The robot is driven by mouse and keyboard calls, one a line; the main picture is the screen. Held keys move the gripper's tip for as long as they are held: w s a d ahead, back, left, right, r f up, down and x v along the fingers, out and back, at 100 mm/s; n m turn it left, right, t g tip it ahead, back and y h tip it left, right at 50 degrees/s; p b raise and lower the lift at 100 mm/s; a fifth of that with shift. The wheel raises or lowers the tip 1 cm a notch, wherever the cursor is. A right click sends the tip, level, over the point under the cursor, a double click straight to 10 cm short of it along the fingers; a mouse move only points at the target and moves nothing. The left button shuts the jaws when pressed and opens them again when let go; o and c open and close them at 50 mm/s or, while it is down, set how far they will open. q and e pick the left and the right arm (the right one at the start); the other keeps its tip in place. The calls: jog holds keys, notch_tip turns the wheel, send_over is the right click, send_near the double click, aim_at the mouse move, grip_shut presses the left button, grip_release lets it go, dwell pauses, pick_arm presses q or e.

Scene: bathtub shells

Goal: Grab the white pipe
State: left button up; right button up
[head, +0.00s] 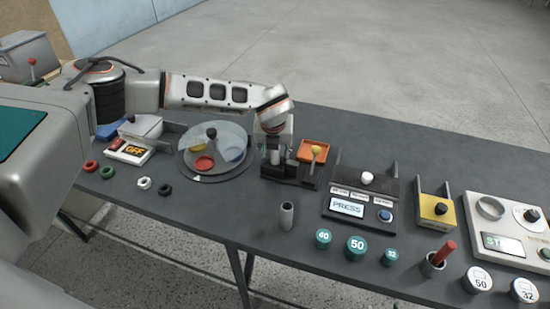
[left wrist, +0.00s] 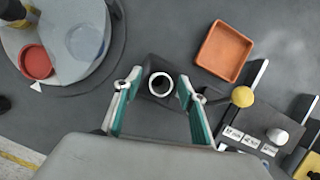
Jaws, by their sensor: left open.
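A white pipe (left wrist: 151,81) stands upright in a dark square holder (left wrist: 150,97), seen from above as a white ring with a dark hollow. In the head view the black holder (head: 286,172) shows below my left gripper (head: 274,150), which largely hides the pipe there. My left gripper points down, open. In the left wrist view its two green-and-grey fingers are on either side of the pipe, with gaps between. I cannot tell how far down the fingers reach along it. My right gripper is not in view.
A glass-covered turntable (head: 184,174) is left of the holder; an orange tray (head: 308,145) and yellow-topped stick (head: 316,151) are close right. A grey hollow cylinder (head: 287,217) stands in front. A PRESS panel (head: 346,208) is further right.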

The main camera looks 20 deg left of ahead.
pick_arm(q)
grip_shut()
jog(key=shift+r, duration=0.1)
